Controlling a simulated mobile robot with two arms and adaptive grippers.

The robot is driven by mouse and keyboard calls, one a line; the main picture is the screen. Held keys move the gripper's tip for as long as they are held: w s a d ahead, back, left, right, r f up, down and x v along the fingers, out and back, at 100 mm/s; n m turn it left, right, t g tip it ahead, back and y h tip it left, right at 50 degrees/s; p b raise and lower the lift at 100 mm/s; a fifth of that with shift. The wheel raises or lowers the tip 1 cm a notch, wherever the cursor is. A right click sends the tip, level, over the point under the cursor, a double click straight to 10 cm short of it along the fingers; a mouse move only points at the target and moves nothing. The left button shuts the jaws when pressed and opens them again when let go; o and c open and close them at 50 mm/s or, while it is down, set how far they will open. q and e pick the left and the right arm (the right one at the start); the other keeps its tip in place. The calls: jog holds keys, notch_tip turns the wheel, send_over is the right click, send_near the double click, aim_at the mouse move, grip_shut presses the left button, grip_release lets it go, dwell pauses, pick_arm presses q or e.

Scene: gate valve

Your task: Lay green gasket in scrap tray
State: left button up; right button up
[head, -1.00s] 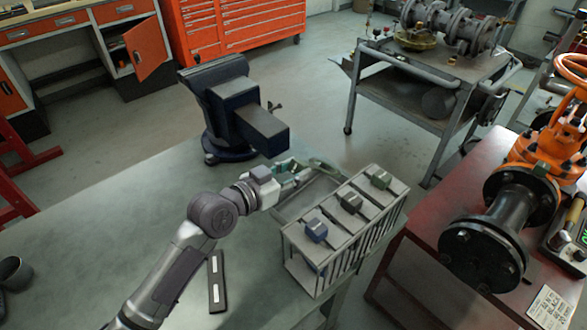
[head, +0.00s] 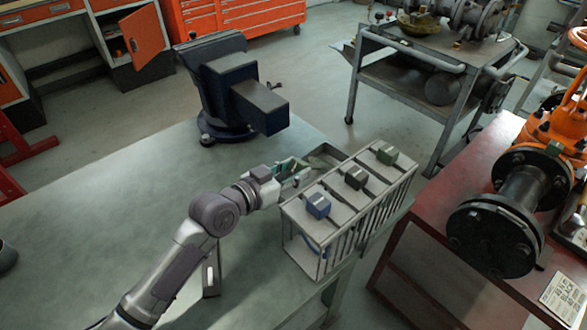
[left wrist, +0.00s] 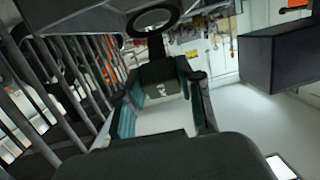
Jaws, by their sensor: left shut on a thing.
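My left gripper (head: 296,172) is at the near-left side of a grey tray (head: 329,151), just behind the slotted rack. In the left wrist view its teal-padded fingers (left wrist: 165,108) are shut on the dark grey-green block of the gasket (left wrist: 160,75). The tray is mostly hidden by the gripper and rack. My right gripper is out of view.
The rack (head: 322,231) carries a blue block (head: 318,206), a black block (head: 356,177) and a green block (head: 388,154). A dark blue vise (head: 235,92) stands behind my arm. A red bench with a valve (head: 495,230) is right.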

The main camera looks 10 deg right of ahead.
pick_arm(q)
jog(key=o, duration=1.2)
jog(key=shift+o, duration=0.2)
jog(key=v, duration=0.7)
jog(key=shift+a, duration=0.2)
jog(key=shift+s+r, duration=0.1)
